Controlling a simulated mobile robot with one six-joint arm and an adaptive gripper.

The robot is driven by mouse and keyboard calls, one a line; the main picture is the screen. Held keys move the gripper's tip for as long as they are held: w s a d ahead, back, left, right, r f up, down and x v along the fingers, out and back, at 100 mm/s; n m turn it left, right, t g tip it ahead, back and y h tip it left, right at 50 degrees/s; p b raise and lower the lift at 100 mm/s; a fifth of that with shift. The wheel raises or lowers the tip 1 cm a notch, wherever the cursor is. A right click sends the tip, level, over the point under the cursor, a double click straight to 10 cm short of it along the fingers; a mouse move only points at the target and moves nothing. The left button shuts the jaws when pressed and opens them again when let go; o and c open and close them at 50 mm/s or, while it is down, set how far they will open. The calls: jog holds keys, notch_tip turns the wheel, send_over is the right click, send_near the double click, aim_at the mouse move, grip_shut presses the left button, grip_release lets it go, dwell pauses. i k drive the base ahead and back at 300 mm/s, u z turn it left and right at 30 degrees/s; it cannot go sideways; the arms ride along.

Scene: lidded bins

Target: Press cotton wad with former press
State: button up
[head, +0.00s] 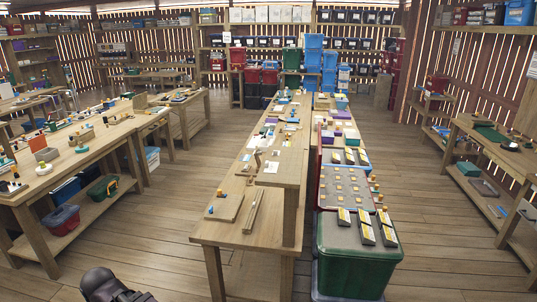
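I cannot make out a cotton wad or a former press with certainty; the items on the tables are too small to tell apart. The long middle wooden table (225,233) bears many small items, among them a pale upright piece (257,158) and a white flat sheet (271,167). A flat wooden board (225,207) with small blue and orange pieces lies near its front end. A dark rounded part of my own body shows at the bottom left. My gripper's fingers are not in view.
A green lidded bin (352,262) with yellow-black packets on its lid stands right of the middle table. A workbench (40,187) with items and bins below is at left, another bench (500,150) at right. Wooden floor (175,215) is open between them. Shelves line the back.

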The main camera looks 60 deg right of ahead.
aim_at(256, 153)
jog(key=z, duration=0.35)
jog(key=i, duration=0.85)
jog(key=z, duration=0.85)
jog(key=i, duration=1.2)
jog(key=z, duration=0.45)
